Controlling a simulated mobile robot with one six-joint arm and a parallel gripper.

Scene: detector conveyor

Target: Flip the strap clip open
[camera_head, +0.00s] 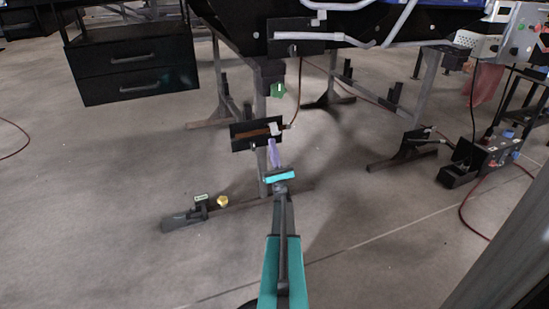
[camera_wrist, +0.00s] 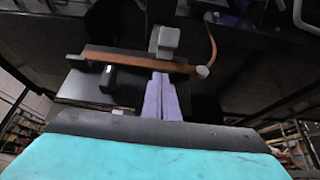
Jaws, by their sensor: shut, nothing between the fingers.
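A brown strap (camera_head: 255,134) runs across a small black panel (camera_head: 238,144) under the conveyor frame. A light grey block, seemingly the strap clip (camera_head: 275,129), sits at the strap's right part. In the wrist view the clip (camera_wrist: 165,38) stands upright just beyond the strap (camera_wrist: 125,58), its lower part reaching the strap. My gripper (camera_head: 271,142) has purple fingers, shut and empty, pointing at the panel. In the wrist view the gripper's fingertips (camera_wrist: 160,75) are just below the strap and clip; whether they touch cannot be told.
A green knob (camera_head: 278,90) is above the panel. A yellow knob (camera_head: 222,201) is on the floor-level bar at lower left. A black drawer unit (camera_head: 130,72) is at upper left. A control box (camera_head: 480,160) with cables is at right. The floor around is mostly clear.

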